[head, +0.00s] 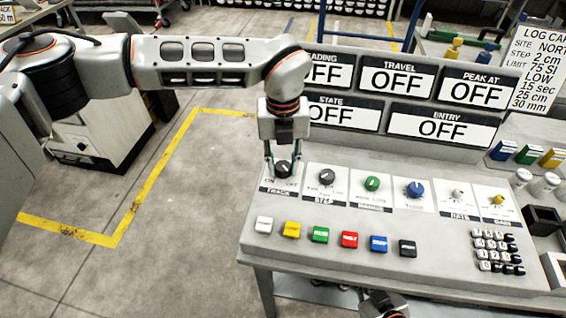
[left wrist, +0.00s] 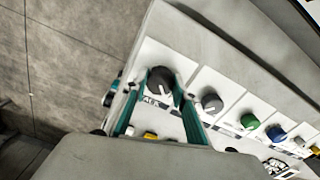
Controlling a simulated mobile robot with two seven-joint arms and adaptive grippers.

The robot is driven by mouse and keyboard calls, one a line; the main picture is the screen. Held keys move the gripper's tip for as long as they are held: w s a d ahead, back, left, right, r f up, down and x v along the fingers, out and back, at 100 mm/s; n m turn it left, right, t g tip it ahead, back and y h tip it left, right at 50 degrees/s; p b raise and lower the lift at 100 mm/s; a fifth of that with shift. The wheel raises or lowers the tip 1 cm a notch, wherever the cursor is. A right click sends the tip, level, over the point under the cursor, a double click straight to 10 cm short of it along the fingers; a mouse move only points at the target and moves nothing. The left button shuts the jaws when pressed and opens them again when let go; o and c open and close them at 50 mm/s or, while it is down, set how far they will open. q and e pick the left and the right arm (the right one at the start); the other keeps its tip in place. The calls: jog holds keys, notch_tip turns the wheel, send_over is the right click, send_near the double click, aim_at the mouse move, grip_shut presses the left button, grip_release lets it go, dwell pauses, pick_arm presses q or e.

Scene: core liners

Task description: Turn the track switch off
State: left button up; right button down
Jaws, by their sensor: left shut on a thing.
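The track switch is a round black knob (head: 284,169) on a white plate labelled TRACK, at the far left of the sloped console (head: 262,208). Small ON and OFF marks flank it, ON left and OFF right. My left gripper (head: 283,161) comes down from above and is shut on this knob, one finger on each side. In the left wrist view the black knob (left wrist: 160,79) shows between the teal fingertips, with a pale pointer mark. Which label the pointer faces is hard to tell. Part of my right gripper (head: 385,304) shows at the bottom edge; its fingers are unclear.
Other knobs stand to the right, including a dark STEP knob (head: 327,177), a green knob (head: 372,184) and a blue knob (head: 414,189). Several coloured buttons (head: 320,234) line the front. Display panels above read OFF (head: 442,129). Floor left of the console is clear.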

aim_at(283, 166)
pick_arm(q)
jog(key=shift+w+r, duration=0.1)
dwell(0.3)
jog(key=o, duration=0.9)
jog(key=shift+o, duration=1)
notch_tip(283, 166, up, 12)
